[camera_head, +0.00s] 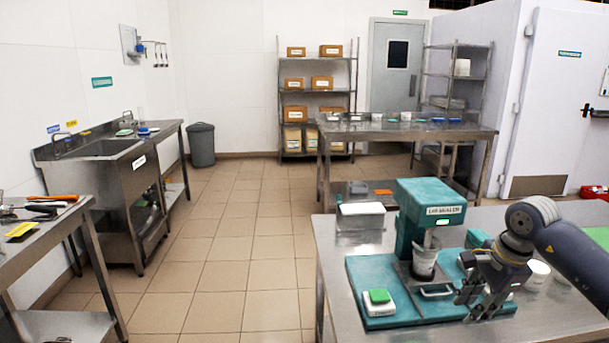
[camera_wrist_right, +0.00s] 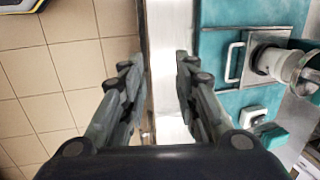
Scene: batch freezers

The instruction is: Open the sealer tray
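The teal cup sealer (camera_head: 418,212) stands on a teal base (camera_head: 352,275) on the steel table at the right. Its sealer tray is a small metal plate under the head, with a bar handle (camera_head: 436,292) at its front. My right gripper (camera_head: 473,306) is above the front right of the base, apart from the handle. In the wrist view the gripper (camera_wrist_right: 158,68) is open and empty. My left gripper is out of view.
A small white device with a green top (camera_head: 380,299) sits on the base left of the handle. A white container (camera_head: 361,214) stands behind it. White cups (camera_head: 537,273) stand to the right, partly behind my arm. The tiled floor (camera_head: 240,270) left of the table is clear.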

